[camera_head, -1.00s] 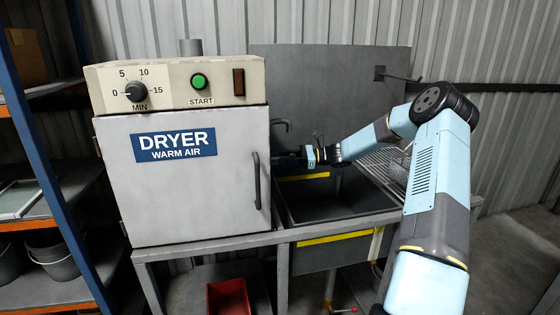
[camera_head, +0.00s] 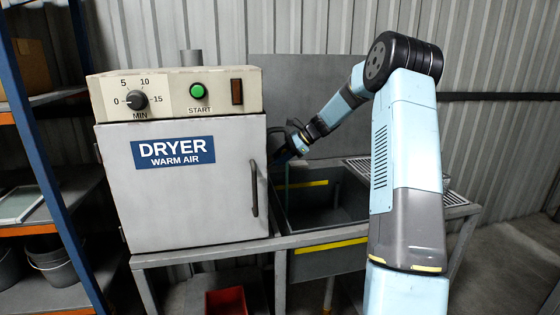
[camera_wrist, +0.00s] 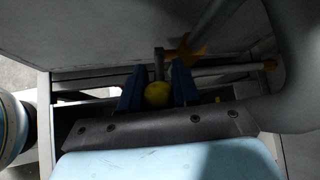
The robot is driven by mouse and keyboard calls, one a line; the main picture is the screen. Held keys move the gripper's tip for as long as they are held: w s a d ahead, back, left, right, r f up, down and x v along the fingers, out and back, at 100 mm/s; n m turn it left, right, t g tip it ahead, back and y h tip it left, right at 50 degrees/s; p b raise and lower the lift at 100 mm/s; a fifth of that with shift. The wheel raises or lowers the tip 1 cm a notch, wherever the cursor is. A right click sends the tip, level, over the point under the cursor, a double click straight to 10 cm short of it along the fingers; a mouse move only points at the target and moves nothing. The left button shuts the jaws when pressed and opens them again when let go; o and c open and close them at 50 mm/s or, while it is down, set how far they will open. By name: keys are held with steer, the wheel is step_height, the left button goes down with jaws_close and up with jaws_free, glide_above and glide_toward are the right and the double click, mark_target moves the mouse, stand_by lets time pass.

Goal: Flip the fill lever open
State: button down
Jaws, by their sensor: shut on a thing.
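My gripper (camera_wrist: 158,90) has two blue fingers shut on a yellow ball knob (camera_wrist: 157,95) in the wrist view. The knob sits between the fingers, and a short grey stem (camera_wrist: 158,62) shows just beyond it. I take it for the fill lever's knob, but no label shows. In the head view my gripper (camera_head: 292,146) is at the dryer's right side, above the back left of the sink. The knob cannot be made out there, and the dryer hides part of that area.
The dryer (camera_head: 185,195) stands close left of my gripper. The dark sink (camera_head: 325,238) with yellow stripes lies below it. A grey back panel (camera_head: 330,72) stands behind. In the wrist view, an orange-yellow fitting (camera_wrist: 190,48) and grey pipes (camera_wrist: 225,69) are close beyond the fingers.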

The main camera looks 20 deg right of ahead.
steer(key=shift+w+d+r+h, duration=0.1)
steer(key=shift+w+r+h, duration=0.05)
steer(key=shift+r+h, duration=0.25)
steer(key=c, duration=1.1)
jaws_free()
steer(key=shift+o, duration=1.4)
steer(key=shift+f, duration=0.15)
steer(key=v, duration=1.3)
steer(key=shift+r, duration=0.2)
steer(key=shift+d, duration=0.15)
